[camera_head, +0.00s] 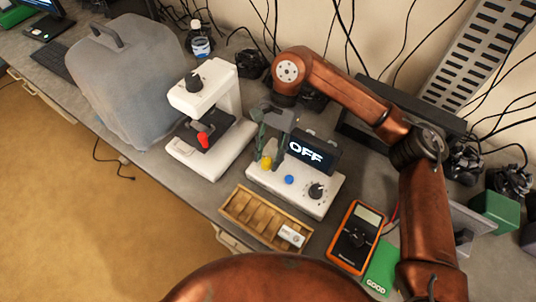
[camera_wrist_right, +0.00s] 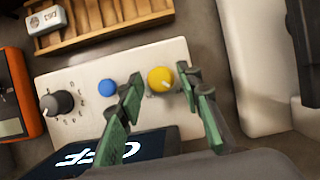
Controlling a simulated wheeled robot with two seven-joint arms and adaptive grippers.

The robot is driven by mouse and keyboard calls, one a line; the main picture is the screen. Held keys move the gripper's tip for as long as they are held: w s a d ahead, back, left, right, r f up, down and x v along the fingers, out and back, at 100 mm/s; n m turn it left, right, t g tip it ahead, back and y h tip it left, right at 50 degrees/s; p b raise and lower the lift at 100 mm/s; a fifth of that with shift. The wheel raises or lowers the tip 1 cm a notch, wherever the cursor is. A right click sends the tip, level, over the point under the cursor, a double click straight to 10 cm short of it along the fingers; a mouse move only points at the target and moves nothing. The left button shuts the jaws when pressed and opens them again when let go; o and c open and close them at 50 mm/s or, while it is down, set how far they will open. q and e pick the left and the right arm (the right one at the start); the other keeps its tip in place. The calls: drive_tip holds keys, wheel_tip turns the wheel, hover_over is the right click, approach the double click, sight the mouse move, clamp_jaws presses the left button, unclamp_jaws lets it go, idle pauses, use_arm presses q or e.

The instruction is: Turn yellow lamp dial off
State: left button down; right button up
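The yellow dial (camera_head: 266,162) sits on the left part of a white control box (camera_head: 322,203), with a blue button (camera_head: 289,180) and a black knob (camera_head: 316,190) to its right. The box's dark display (camera_head: 308,152) reads "OFF". My right gripper (camera_head: 268,157) is over the yellow dial, its green fingers pointing down. In the right wrist view the fingers are apart, and the yellow dial (camera_wrist_right: 160,79) with its pale pointer mark shows between the fingertips. I cannot tell whether either finger touches it. My left gripper is not in view.
A wooden tray (camera_head: 236,211) holding a small white block (camera_head: 291,235) lies in front. An orange multimeter (camera_head: 357,236) and a green "GOOD" card (camera_head: 381,266) lie to the right. Cables hang behind.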

drive_tip(key=shift+o, duration=0.5)
drive_tip(key=shift+r, duration=0.1)
drive_tip(key=v, duration=1.2)
drive_tip(key=shift+s+d, duration=0.1)
drive_tip(key=shift+d, duration=0.05)
